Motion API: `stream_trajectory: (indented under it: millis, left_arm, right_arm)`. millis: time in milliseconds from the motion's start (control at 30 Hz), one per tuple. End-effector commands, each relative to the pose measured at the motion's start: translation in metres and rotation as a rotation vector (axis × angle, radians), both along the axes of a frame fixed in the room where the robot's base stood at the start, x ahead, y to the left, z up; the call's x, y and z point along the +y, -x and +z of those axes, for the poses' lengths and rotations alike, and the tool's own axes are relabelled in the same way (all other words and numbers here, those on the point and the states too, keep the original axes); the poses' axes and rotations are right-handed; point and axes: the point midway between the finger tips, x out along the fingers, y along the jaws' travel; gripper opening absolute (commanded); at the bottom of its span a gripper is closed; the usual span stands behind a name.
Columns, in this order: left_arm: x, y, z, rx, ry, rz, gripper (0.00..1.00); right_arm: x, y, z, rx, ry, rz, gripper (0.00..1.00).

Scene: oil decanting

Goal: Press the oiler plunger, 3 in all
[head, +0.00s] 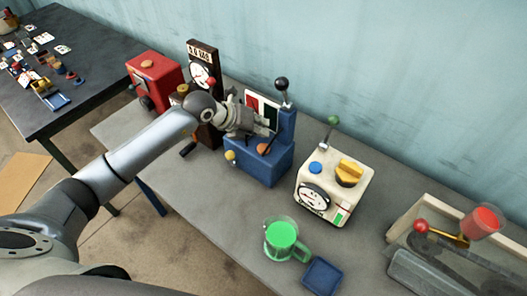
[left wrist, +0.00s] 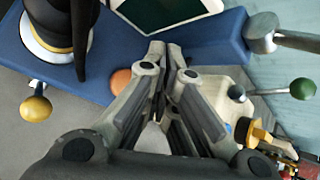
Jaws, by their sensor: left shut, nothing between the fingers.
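A blue device (head: 262,165) stands on the grey bench, with an orange domed button (head: 263,149) on its top. The button also shows in the left wrist view (left wrist: 121,79), left of my fingers. I cannot tell for certain which part is the oiler plunger. My right gripper is not in view.
A green-filled jug (head: 281,236) and small blue tray (head: 322,277) are in front. A red box (head: 154,78) stands at the far left.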

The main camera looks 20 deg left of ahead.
Motion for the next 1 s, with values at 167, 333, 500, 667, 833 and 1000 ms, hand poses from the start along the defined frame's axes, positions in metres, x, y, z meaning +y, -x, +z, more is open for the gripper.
stream_trajectory:
  millis: [167,333,500,667,833,1000]
  left_arm:
    - [0.0,0.0,-0.028,0.0,-0.001,-0.001,0.0]
    - [0.0,0.0,-0.035,0.0,-0.001,-0.001,0.0]
    - [0.0,0.0,-0.034,0.0,-0.001,-0.001,0.0]
    - [0.0,0.0,-0.034,0.0,-0.001,-0.001,0.0]
    - [0.0,0.0,-0.034,0.0,-0.001,-0.001,0.0]
    - [0.0,0.0,-0.034,0.0,-0.001,-0.001,0.0]
  right_arm:
    - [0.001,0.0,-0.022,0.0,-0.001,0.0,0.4]
    - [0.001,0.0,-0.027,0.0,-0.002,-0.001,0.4]
    - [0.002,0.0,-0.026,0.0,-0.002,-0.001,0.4]
    - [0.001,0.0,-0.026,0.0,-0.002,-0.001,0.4]
    - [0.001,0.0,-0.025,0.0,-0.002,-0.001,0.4]
    - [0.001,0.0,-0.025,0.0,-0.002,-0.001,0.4]
